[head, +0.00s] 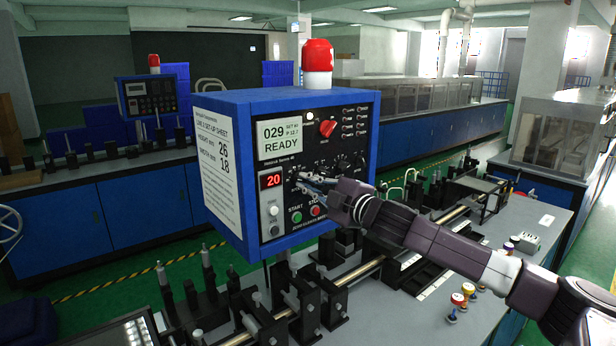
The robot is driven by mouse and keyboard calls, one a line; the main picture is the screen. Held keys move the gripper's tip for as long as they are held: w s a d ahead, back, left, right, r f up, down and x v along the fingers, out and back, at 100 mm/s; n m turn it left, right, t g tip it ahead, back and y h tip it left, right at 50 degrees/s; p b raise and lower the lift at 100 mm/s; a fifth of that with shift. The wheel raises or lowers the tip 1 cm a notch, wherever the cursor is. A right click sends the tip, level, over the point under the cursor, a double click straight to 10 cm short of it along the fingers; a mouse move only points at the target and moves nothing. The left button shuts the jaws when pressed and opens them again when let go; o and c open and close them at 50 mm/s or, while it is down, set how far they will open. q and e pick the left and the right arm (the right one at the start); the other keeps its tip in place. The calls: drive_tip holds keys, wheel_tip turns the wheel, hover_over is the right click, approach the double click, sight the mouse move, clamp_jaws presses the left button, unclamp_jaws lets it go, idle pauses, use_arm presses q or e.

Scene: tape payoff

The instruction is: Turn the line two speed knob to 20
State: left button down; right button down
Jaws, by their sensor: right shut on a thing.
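The blue control box (225,105) stands in the middle of the head view, its dark panel facing right. A small red display (271,181) at the panel's lower left reads 20. A larger screen (282,139) above it reads 029 and READY. My right gripper (308,183) reaches in from the right and is shut on a knob just right of the red display. The fingers hide most of that knob, which appears to be the speed knob. My left gripper is out of view.
A green START button (297,217) and a red stop button (315,211) sit just below the fingers. A red beacon (317,60) tops the box. Machine rails and small stamps (458,299) occupy the grey bench below.

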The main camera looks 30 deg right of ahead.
drive_tip(key=shift+n+p, duration=0.35)
drive_tip(key=shift+n, duration=0.55)
drive_tip(key=c, duration=2)
unclamp_jaws()
drive_tip(key=shift+c, duration=0.2)
